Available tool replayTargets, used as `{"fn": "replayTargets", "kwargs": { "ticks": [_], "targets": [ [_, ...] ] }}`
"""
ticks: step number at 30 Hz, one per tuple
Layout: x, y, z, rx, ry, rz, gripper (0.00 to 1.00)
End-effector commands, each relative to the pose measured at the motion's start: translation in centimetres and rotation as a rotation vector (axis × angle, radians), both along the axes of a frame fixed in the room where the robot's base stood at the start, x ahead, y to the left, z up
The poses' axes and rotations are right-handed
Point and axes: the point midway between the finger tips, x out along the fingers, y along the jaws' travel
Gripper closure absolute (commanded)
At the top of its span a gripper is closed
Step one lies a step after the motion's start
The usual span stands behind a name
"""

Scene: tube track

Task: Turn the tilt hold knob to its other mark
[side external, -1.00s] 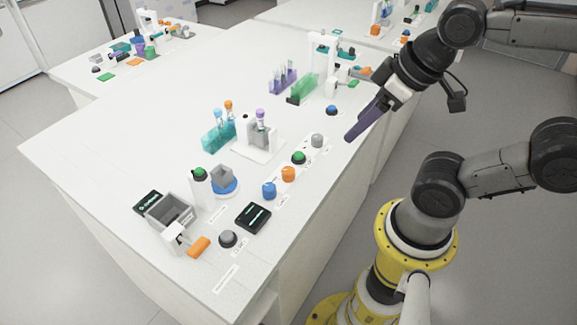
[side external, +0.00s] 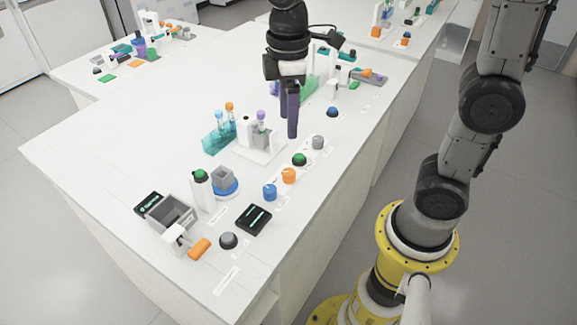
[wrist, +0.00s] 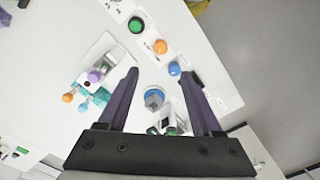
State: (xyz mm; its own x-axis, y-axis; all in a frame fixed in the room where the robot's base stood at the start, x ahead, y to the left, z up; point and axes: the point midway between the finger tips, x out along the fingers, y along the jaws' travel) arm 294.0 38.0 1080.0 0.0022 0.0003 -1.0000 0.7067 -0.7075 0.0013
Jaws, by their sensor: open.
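Several round knobs and buttons stand in a row along the bench's right edge: a blue knob (side external: 270,191), an orange knob (side external: 288,175), a green button (side external: 299,159) and a grey one (side external: 318,142). Their labels are too small to read, so I cannot tell which is the tilt hold knob. My gripper (side external: 289,122) is open and empty, pointing down above the bench behind this row. In the wrist view, the blue knob (wrist: 174,68) and orange knob (wrist: 160,46) show beyond my open fingers (wrist: 160,76).
A tube stand (side external: 262,137) and a teal rack (side external: 217,136) with tubes are left of my gripper. A grey cup on a blue turntable (side external: 226,188), a grey bin (side external: 171,213) and a black display (side external: 253,218) are nearer. The bench's left part is clear.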

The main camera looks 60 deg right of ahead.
Motion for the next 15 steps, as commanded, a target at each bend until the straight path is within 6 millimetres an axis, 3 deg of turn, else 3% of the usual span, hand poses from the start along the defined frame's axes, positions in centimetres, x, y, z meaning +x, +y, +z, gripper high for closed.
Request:
{"fn": "replayTargets", "kwargs": {
  "ticks": [5, 15],
  "targets": [
    [-0.1, 0.1, -1.8, -0.001, 0.008, 0.002, 0.34],
    [-0.2, 0.1, -8.3, -0.001, 0.009, 0.001, 0.34]
  ]
}}
